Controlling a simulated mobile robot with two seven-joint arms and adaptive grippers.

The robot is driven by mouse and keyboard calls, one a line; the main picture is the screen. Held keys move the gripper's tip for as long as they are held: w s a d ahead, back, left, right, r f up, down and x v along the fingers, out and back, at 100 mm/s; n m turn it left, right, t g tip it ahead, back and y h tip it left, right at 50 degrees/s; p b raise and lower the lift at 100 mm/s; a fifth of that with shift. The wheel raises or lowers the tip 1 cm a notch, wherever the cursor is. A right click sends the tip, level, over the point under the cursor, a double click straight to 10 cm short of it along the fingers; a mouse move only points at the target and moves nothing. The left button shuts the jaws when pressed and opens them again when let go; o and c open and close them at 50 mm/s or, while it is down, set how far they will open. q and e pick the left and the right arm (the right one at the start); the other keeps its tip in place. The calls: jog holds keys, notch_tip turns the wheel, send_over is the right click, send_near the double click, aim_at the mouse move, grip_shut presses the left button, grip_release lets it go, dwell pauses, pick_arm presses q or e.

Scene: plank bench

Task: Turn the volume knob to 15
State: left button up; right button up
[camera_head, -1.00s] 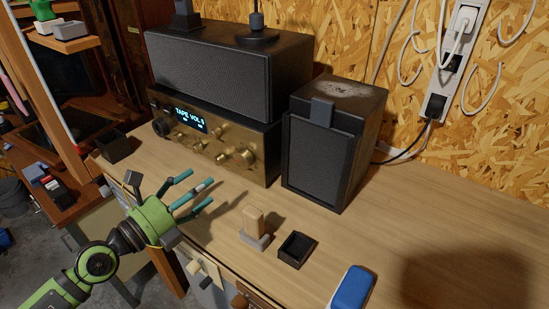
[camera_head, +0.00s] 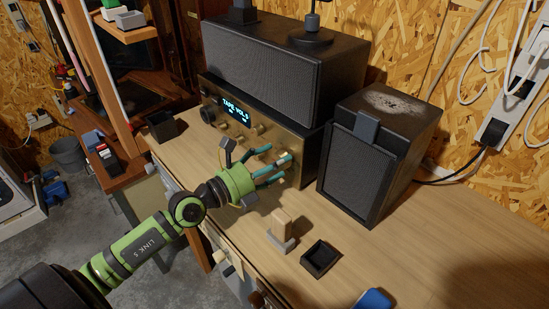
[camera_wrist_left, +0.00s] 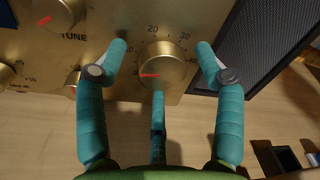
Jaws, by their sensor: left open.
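The brass-fronted receiver (camera_head: 268,122) stands at the back of the bench, with a lit display (camera_head: 236,107) that seems to read "TAPE VOL 5". In the left wrist view a round brass knob (camera_wrist_left: 165,70) has a scale with 20 and 30 above it, and its red mark points left. I take it for the volume knob; its own name is not legible. My left gripper (camera_head: 280,162) is open in front of the panel's right end. In the wrist view its teal fingers (camera_wrist_left: 160,62) spread left, right and below the knob, with no clear contact. My right gripper is not in view.
A knob labelled TUNE (camera_wrist_left: 52,14) is left of the fingers. A black speaker (camera_head: 375,155) stands right of the receiver. A wooden block on a grey base (camera_head: 280,230), a small black tray (camera_head: 320,258) and a blue object (camera_head: 373,299) lie nearer the front edge.

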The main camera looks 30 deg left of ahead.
pick_arm(q)
jog(key=shift+w, duration=0.1)
jog(key=c, duration=1.1)
jog(key=shift+c, duration=0.2)
